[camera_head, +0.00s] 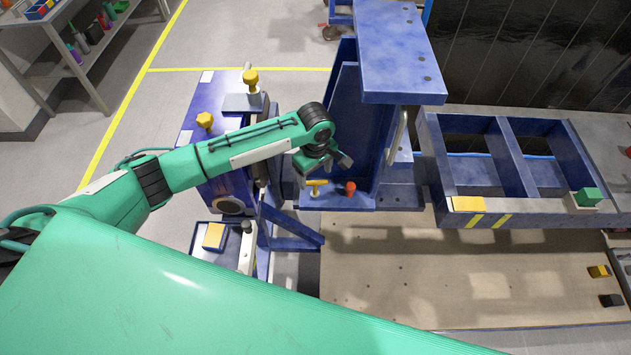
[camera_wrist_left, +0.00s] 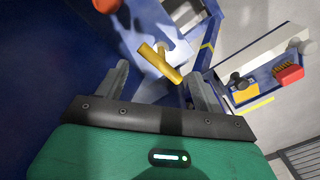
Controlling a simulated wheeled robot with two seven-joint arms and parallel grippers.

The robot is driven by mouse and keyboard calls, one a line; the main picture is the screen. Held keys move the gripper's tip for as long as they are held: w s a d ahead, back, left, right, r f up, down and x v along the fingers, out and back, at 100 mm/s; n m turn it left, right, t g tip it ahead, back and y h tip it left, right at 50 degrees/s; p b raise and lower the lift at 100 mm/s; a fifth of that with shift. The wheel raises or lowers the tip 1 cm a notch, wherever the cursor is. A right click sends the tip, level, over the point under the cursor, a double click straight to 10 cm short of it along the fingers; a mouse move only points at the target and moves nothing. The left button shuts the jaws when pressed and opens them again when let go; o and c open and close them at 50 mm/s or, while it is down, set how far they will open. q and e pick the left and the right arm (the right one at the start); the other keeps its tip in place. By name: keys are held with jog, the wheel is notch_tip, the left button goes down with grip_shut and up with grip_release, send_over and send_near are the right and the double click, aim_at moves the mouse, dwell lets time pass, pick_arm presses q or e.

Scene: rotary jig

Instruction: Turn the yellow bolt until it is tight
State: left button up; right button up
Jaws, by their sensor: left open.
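The yellow bolt (camera_head: 316,187), with a T-shaped handle, stands on the blue base plate of the jig in the head view. In the left wrist view the yellow bolt (camera_wrist_left: 160,62) lies ahead of the jaws, its bar tilted across the space between the fingers. My left gripper (camera_head: 323,165) is open just above the bolt in the head view. Its two fingers (camera_wrist_left: 158,78) stand apart with nothing held between them; I cannot tell whether either touches the bolt. My right gripper is not in view.
A red knob (camera_head: 350,189) stands close to the right of the bolt. A blue upright frame (camera_head: 400,50) rises behind. Yellow knobs (camera_head: 250,77) top the blue unit at left. A blue open-celled fixture (camera_head: 480,126) sits right. The wooden board (camera_head: 430,270) in front is mostly clear.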

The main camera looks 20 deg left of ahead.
aim_at(316, 181)
pick_arm(q)
notch_tip(316, 181, down, 6)
jog(key=shift+f+p, duration=0.15)
jog(key=shift+p, duration=0.6)
